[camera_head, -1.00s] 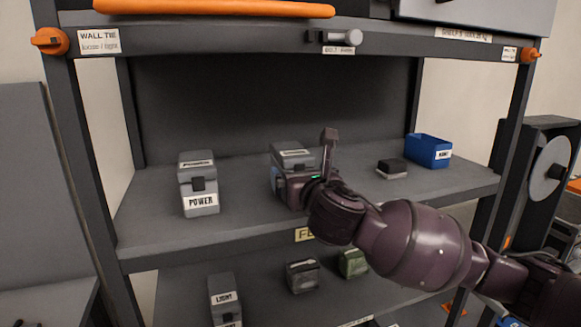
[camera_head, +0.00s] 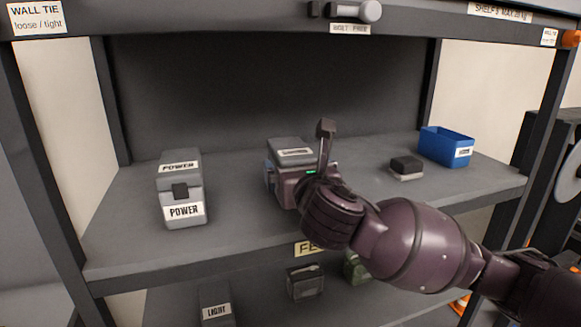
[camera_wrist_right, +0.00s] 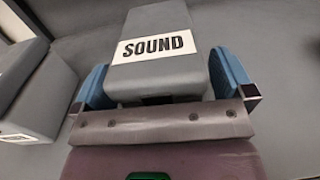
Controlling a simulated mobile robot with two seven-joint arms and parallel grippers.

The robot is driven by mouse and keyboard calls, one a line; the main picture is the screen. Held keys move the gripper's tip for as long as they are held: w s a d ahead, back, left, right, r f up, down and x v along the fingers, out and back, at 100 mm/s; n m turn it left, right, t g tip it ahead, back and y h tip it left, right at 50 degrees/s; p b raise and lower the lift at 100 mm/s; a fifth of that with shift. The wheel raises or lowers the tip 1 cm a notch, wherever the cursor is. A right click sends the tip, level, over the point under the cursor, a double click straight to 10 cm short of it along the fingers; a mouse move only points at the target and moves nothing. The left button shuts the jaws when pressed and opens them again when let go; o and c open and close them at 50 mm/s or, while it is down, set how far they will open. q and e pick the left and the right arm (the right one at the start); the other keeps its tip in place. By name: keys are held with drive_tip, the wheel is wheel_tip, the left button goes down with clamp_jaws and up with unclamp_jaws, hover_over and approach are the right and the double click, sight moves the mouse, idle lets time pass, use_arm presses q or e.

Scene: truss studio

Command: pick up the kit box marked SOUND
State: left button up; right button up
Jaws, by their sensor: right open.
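The grey kit box marked SOUND (camera_wrist_right: 155,45) fills the upper middle of the right wrist view. In the head view the same box (camera_head: 288,146) stands on the middle shelf, its lid label too small to read. My right gripper (camera_head: 292,182) is at the box's front and hides much of it. In the wrist view the blue-padded fingers of this gripper (camera_wrist_right: 163,78) are open, one on each side of the box. I cannot tell whether either pad touches it. My left gripper is not in view.
A grey POWER box (camera_head: 182,190) stands to the left on the middle shelf (camera_head: 125,225). A small dark block (camera_head: 406,166) and a blue bin (camera_head: 445,146) are to the right. A LIGHT box (camera_head: 217,305) is on the shelf below. The upper shelf edge (camera_head: 220,25) runs overhead.

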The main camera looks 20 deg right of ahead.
drive_tip(key=shift+s, duration=0.1)
drive_tip(key=shift+c, duration=0.2)
drive_tip(key=c, duration=1.2)
drive_tip(key=shift+r, duration=0.15)
